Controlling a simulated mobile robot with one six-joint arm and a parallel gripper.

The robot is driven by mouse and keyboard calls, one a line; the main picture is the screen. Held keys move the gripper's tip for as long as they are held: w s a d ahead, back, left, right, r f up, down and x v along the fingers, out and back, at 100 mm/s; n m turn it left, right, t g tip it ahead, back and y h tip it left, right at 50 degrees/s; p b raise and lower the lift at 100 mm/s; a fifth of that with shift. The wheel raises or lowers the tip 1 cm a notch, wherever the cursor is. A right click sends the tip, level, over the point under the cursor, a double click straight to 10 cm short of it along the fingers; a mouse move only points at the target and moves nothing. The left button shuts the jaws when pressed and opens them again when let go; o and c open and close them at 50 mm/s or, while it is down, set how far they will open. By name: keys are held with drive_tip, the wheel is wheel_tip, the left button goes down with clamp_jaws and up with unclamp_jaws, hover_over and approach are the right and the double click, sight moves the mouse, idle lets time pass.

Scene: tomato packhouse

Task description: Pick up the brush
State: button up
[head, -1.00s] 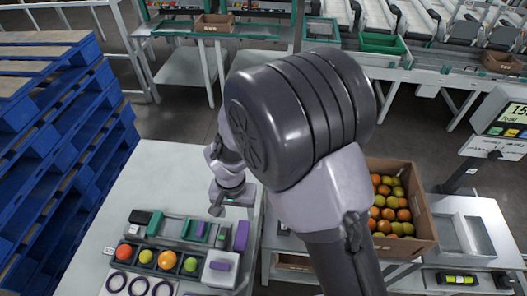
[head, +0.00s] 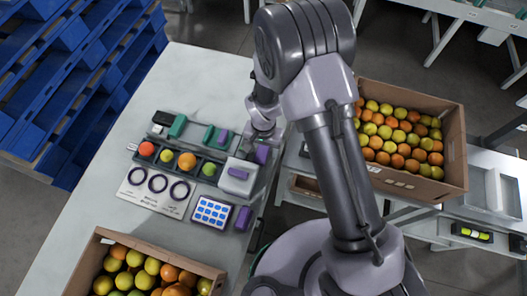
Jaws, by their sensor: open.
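I cannot pick out the brush with certainty among the small tools on the table (head: 195,78). A green item (head: 178,126), another green item (head: 209,134) and a purple item (head: 222,137) lie in a grey tray. A purple block (head: 263,154) stands at the right end of this row. My gripper (head: 262,137) is open above the right end of the row, close to the purple block. The fingertips are small and partly hidden by my own arm, so I cannot tell if they touch anything.
A row of fruit, including a tomato (head: 147,149), sits in front of the tools. A white box (head: 238,177), a blue-buttoned pad (head: 212,212) and a ring card (head: 157,190) are nearby. Cardboard crates of fruit stand right (head: 455,150) and front (head: 85,262). Blue pallets (head: 60,100) stand left.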

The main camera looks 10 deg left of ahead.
sight(264, 148)
drive_tip(key=shift+r, duration=0.15)
drive_tip(key=shift+c, duration=0.6)
clamp_jaws()
wheel_tip(264, 148, up, 10)
drive_tip(key=p, duration=0.3)
